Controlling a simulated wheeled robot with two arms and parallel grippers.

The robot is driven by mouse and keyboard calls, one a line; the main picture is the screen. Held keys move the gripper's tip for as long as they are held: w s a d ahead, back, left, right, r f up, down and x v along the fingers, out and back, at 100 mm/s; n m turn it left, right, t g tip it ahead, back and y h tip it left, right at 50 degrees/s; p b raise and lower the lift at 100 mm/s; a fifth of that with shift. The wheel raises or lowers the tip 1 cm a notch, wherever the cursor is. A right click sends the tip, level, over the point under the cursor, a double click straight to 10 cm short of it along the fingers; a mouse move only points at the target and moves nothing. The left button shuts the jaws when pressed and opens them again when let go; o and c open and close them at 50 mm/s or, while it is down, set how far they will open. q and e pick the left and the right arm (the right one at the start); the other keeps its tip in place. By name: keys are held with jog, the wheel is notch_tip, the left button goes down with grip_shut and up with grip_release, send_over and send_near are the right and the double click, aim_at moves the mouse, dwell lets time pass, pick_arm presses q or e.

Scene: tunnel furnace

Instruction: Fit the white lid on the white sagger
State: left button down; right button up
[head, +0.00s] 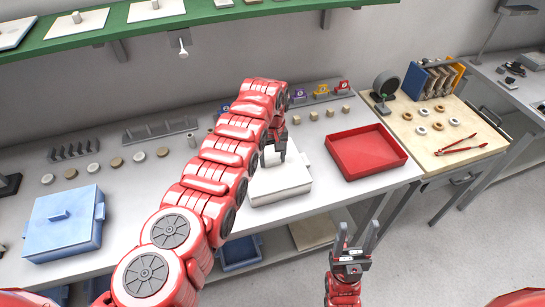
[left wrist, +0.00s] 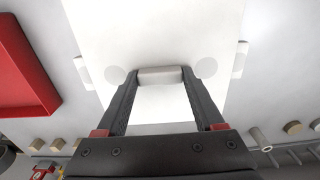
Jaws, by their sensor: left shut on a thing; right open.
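The white sagger (head: 283,195) stands on the grey bench near its front edge, left of the red tray. The white lid (head: 282,173) is over it; in the left wrist view the lid (left wrist: 155,35) fills the upper middle, with pale side lugs (left wrist: 240,58) of the sagger showing beyond its edges. I cannot tell whether the lid is seated or just above the rim. My left gripper (head: 275,155) is shut on the lid's handle (left wrist: 160,75), which lies between its fingertips. My arm hides part of the lid. My right gripper (head: 357,240) is open and empty, in front of the bench.
A red tray (head: 366,130) stands right of the sagger. A closed blue sagger (head: 64,240) stands at the left. Small cubes (head: 330,112), discs (head: 116,162) and grey racks (head: 160,130) line the back. A green shelf (head: 110,32) hangs above. A wooden-topped table (head: 425,150) adjoins at right.

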pick_arm(q)
grip_release()
jog(key=shift+r, duration=0.1)
notch_tip(320, 180, up, 17)
jog(key=p, duration=0.1)
jog(key=shift+r, duration=0.15)
dwell(0.4)
